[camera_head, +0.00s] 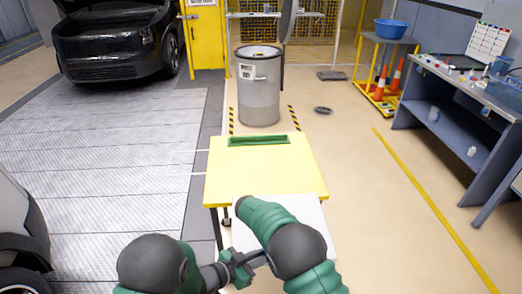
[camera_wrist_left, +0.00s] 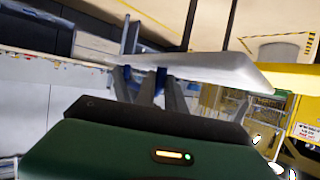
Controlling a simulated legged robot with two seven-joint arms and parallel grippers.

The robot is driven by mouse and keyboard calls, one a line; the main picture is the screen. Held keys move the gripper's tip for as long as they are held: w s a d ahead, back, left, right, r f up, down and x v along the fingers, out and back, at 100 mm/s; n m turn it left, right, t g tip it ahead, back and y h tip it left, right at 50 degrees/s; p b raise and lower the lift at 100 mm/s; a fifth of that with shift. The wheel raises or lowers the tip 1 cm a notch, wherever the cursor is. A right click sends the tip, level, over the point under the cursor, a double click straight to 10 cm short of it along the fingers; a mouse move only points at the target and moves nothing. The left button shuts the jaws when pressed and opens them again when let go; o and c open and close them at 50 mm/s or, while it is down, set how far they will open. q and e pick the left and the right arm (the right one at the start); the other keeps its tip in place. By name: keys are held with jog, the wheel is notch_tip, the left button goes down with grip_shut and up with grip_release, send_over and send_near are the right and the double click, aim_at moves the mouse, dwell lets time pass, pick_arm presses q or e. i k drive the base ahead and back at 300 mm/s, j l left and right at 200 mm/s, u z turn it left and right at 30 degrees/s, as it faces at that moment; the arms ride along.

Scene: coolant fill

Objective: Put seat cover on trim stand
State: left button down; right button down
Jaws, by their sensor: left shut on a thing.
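A flat white panel, which looks like the seat cover (camera_head: 312,218), is at the near end of the yellow-topped stand in the head view. My left gripper (camera_head: 262,259) is shut on it from the left side. In the left wrist view the pale slab (camera_wrist_left: 210,70) lies across the fingers (camera_wrist_left: 148,85). The yellow stand top (camera_head: 262,175), probably the trim stand, has a green-edged slot (camera_head: 258,140) at its far end. My right arm crosses over the panel and covers part of it. I cannot make out the right gripper's fingers.
A grey waste bin (camera_head: 258,88) stands beyond the stand, with a dark ring (camera_head: 323,110) on the floor beside it. A workbench (camera_head: 455,95) and yellow rack (camera_head: 385,75) stand right. A dark car (camera_head: 115,40) is at the left back. Floor right of the stand is clear.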

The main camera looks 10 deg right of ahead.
aim_at(264, 170)
jog(key=i, duration=1.2)
